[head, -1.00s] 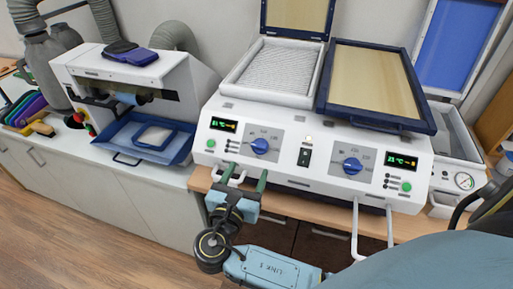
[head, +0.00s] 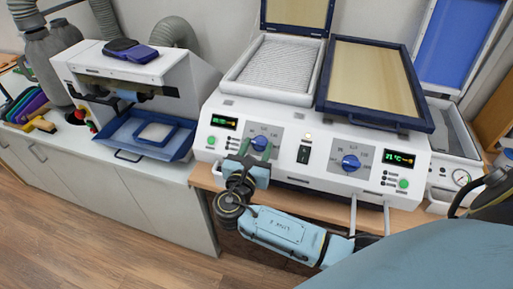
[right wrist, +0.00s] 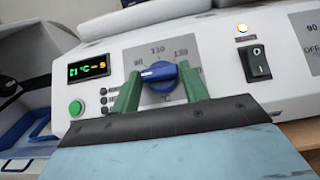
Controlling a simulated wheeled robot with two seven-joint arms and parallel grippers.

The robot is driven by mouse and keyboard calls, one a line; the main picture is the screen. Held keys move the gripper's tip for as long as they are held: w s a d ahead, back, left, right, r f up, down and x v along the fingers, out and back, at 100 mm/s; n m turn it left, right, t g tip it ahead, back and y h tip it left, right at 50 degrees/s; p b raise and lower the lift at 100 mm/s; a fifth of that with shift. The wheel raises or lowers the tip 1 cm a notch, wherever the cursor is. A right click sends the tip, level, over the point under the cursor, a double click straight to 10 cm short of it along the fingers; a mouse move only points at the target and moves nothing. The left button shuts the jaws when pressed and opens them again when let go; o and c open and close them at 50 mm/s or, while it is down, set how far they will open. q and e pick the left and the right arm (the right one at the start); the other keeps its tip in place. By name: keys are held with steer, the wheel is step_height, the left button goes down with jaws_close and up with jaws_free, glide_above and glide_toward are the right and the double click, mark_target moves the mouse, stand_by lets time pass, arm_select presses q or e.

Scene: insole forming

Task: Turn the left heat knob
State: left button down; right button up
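The left heat knob (head: 260,142) is blue and sits on a grey dial plate on the front of the white heating machine (head: 283,185). My right gripper (head: 256,149) is in front of it, with its green fingers open. In the head view the fingers partly cover the knob. My left gripper is not in view.
The right heat knob (head: 350,163) is on the same panel. A black rocker switch (head: 304,153) lies between the knobs, and a lit display (head: 224,122) is left of the left dial. A white machine with a blue tray (head: 144,137) stands to the left.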

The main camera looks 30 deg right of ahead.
steer(key=c, duration=0.5)
